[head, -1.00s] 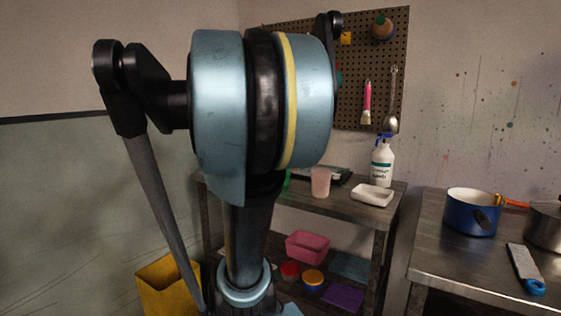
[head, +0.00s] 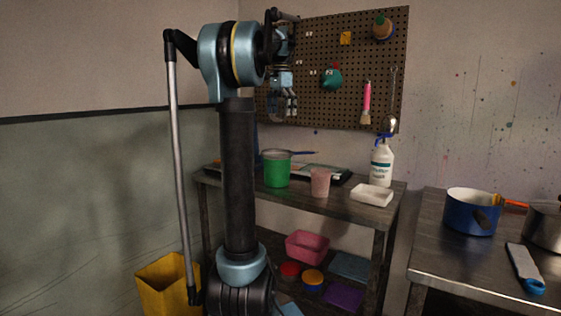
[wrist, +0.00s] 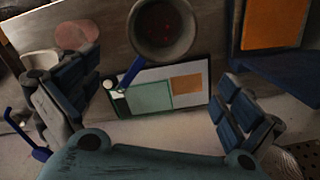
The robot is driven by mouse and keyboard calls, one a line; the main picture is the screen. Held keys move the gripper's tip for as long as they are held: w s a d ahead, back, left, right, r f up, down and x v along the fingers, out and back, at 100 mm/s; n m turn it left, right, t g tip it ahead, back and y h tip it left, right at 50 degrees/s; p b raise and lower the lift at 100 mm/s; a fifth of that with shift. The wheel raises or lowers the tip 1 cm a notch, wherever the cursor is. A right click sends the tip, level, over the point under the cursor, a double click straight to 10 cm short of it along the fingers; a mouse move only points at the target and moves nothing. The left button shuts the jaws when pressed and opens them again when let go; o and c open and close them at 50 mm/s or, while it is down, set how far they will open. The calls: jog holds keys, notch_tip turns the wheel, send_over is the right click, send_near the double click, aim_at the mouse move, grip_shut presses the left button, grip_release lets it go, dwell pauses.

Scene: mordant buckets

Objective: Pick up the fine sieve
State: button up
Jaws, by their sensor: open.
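The fine sieve appears to be the round grey pan-like piece with a blue handle (head: 303,152). It sits on top of the green cup (head: 277,174) on the wooden bench, its handle pointing right. In the wrist view the sieve's round bowl (wrist: 163,50) is at the top centre, and its blue handle runs down and left from it. My gripper (head: 285,114) is above the bench in front of the pegboard, higher than the sieve and apart from it. In the wrist view its fingers are spread wide with nothing between them.
A pink cup (head: 320,182), a white dish (head: 371,195) and a spray bottle (head: 381,163) stand to the right on the bench. A flat panel with green and orange patches (wrist: 150,97) lies under the handle. The pegboard (head: 300,60) is behind.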

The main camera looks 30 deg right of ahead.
aim_at(281, 154)
notch_tip(281, 154, down, 17)
jog(key=shift+f, duration=0.15)
jog(key=c, duration=0.8)
dwell(0.4)
